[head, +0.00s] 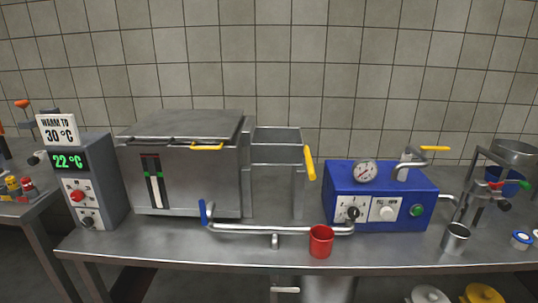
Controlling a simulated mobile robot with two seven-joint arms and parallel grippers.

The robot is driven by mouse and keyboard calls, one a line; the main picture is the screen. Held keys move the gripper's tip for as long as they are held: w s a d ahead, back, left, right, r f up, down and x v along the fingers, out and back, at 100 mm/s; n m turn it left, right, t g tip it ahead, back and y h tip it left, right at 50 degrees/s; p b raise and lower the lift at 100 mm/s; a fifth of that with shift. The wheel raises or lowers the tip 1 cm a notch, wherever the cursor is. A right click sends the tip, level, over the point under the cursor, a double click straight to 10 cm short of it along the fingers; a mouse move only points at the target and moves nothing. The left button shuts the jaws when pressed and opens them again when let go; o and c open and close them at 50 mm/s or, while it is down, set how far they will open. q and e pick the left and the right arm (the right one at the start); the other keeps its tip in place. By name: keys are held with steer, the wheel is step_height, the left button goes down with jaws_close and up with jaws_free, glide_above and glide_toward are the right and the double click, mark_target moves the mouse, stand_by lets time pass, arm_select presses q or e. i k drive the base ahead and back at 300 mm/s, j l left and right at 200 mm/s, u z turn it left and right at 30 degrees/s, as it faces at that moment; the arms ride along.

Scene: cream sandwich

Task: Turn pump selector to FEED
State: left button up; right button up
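A blue pump box (340,180) stands on the steel table in the head view, right of the middle. Its front has a panel with a black knob (353,213) and a white panel with a pale round knob (387,213). The lettering around both knobs is too small to read surely, so I cannot tell which is the selector or where it points. A green button (417,211) is at the right of the front. A round gauge (365,170) and a valve with a yellow handle (434,148) sit on top. Neither of my grippers is in view.
A steel tank (190,180) with a closed lid stands left of the pump. A pipe with a blue handle (203,212) runs along the table front (180,246). A red cup (321,241) and a steel cup (455,238) stand before the pump. A heater controller reads 22 °C (68,161).

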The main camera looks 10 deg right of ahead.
mark_target(386, 213)
steer(key=z, duration=1.3)
